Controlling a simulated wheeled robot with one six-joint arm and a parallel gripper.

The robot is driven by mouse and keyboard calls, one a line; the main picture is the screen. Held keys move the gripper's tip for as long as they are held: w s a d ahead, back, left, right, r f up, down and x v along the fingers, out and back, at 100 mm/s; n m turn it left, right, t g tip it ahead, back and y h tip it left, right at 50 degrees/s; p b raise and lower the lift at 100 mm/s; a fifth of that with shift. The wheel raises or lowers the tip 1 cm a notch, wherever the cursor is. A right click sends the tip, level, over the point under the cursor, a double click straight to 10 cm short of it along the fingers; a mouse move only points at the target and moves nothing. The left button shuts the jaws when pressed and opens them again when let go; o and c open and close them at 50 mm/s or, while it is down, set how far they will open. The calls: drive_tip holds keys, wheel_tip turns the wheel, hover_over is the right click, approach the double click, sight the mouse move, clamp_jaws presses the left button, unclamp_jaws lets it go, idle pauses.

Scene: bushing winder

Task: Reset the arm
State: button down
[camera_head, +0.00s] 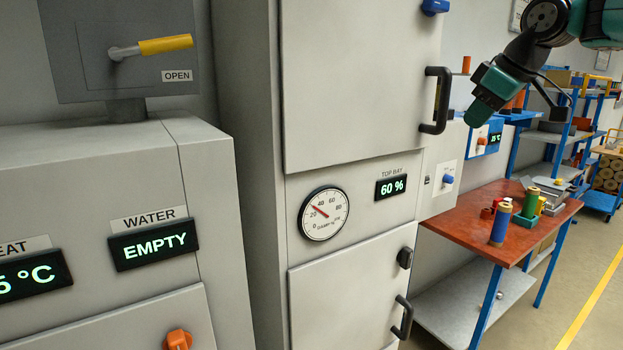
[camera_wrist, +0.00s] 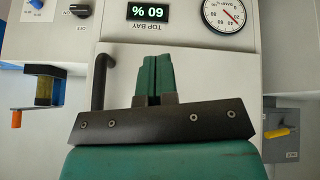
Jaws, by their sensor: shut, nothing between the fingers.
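My gripper (camera_head: 478,112) hangs at the upper right in the head view, angled down and to the left, with the dark wrist and teal arm above it. In the wrist view its two teal fingers (camera_wrist: 152,62) are pressed together with nothing between them. It is in front of the grey cabinet, whose picture is upside down in the wrist view. The upper door's black handle (camera_head: 436,100) is left of my gripper in the head view, with a gap between them. The handle also shows in the wrist view (camera_wrist: 101,80).
A dial gauge (camera_head: 324,212) and a "60 %" display (camera_head: 391,186) are on the cabinet. A red-topped table (camera_head: 470,225) with spools stands at the right. A water display (camera_head: 153,245) reads EMPTY. A yellow lever (camera_head: 165,44) sits beside an OPEN label. Floor at the lower right is clear.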

drive_tip(key=s+a+f+m+g+y+b, duration=0.1)
drive_tip(key=s+a+f+g+b, duration=0.2)
drive_tip(key=s+a+f+b, duration=0.85)
drive_tip(key=s+a+f+g, duration=0.1)
drive_tip(key=s+a+f, duration=0.1)
drive_tip(key=s+f, duration=0.8)
drive_tip(key=s+a+f+m+g, duration=0.1)
drive_tip(key=s+a+f, duration=0.1)
drive_tip(key=s+f, duration=0.8)
drive_tip(key=s, duration=0.3)
drive_tip(key=shift+s+a+g, duration=0.15)
drive_tip(key=shift+a+g, duration=0.15)
drive_tip(key=shift+a, duration=0.1)
drive_tip(key=c, duration=1.8)
unclamp_jaws()
drive_tip(key=shift+c, duration=0.2)
